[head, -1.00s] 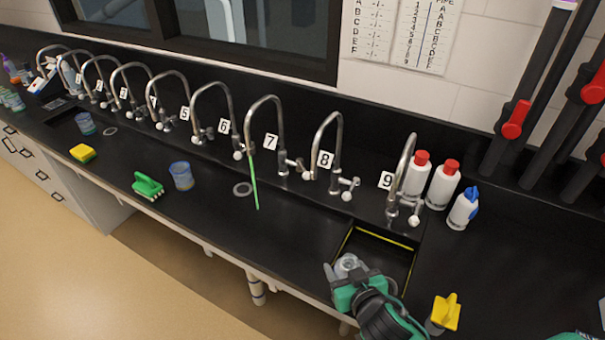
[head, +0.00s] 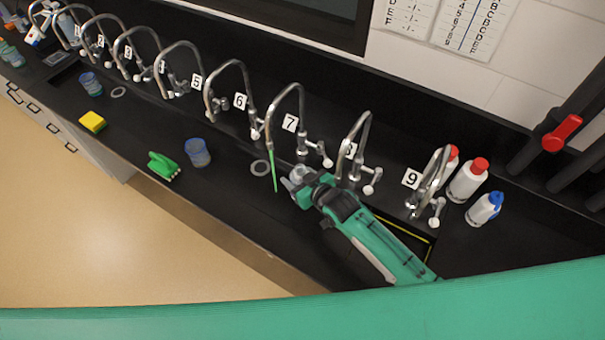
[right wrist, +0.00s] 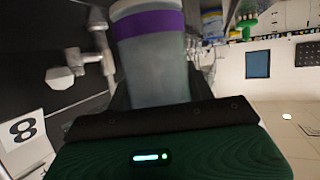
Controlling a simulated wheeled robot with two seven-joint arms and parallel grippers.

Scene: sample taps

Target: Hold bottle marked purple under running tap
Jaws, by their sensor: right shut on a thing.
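The bottle marked purple (right wrist: 155,65) is clear and greyish with a purple band; it fills the middle of the right wrist view. My right gripper (head: 296,184) is shut on it. In the head view only a small pale part of the bottle (head: 298,172) shows; the gripper hides the rest. Tap 7 (head: 300,105) runs with a thin green stream (head: 274,165). The bottle and gripper are just right of the stream, seemingly apart from it; I cannot tell the depth between them. My left gripper is not in view.
A row of curved taps stands along the black counter. Tap 8 (head: 366,130) is close behind my right arm. A blue cup (head: 197,152), a green brush (head: 162,165) and a yellow sponge (head: 92,122) are to the left. White bottles (head: 468,182) stand beside tap 9.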

